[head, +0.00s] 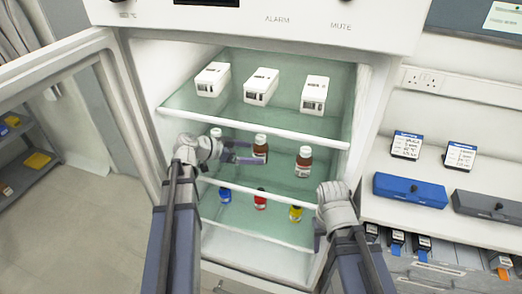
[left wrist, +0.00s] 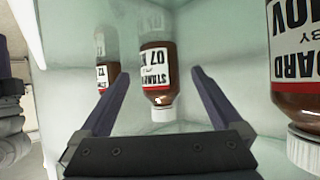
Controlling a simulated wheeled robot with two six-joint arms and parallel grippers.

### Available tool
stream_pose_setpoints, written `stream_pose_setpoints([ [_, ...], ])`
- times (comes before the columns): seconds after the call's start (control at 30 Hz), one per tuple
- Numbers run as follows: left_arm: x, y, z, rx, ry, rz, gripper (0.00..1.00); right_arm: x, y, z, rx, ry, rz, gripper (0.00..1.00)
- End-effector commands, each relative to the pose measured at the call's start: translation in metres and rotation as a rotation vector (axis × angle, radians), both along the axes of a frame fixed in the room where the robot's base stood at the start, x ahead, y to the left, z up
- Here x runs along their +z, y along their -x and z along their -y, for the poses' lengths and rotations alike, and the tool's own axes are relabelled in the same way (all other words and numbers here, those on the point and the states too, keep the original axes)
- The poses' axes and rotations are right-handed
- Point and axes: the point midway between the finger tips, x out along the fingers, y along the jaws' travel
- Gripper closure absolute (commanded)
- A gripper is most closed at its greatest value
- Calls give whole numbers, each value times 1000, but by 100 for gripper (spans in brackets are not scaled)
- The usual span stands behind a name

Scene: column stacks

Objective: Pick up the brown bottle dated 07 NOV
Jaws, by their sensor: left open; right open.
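The brown bottle with the label reading 07 N, the rest cut off (left wrist: 157,72), shows upside down in the left wrist view, its white cap at the bottom. It appears to be the middle bottle (head: 260,149) on the middle fridge shelf in the head view. My left gripper (head: 242,153) is open beside this bottle. Its two fingers (left wrist: 208,95) show on either side of the bottle in the picture; contact cannot be told. My right gripper (head: 318,234) is open and empty, low in front of the fridge's right side.
Another brown bottle (head: 304,162) stands to the right; a white-capped one (head: 215,133) is partly behind my left wrist. A large bottle (left wrist: 298,65) is close by in the left wrist view. White boxes (head: 261,86) stand above, small coloured bottles (head: 260,199) below. Shelf edges (head: 255,130) border the opening.

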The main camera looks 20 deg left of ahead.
Motion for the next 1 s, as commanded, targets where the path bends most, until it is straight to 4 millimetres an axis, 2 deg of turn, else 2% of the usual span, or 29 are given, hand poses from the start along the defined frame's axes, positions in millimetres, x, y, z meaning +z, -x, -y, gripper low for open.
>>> stream_pose_setpoints([
  [0.13,-10,-10,11,-4,-1,0,0,-10,0,0,0,0,0,50],
  [0.37,-10,-15,15,-1,0,0,0,-10,0,0,0,0,0,50],
  [0.73,-28,-45,47,-2,0,0,0,-28,0,0,0,0,0,50],
  [1.0,-27,-46,49,0,0,0,2,-27,0,0,0,0,0,50],
])
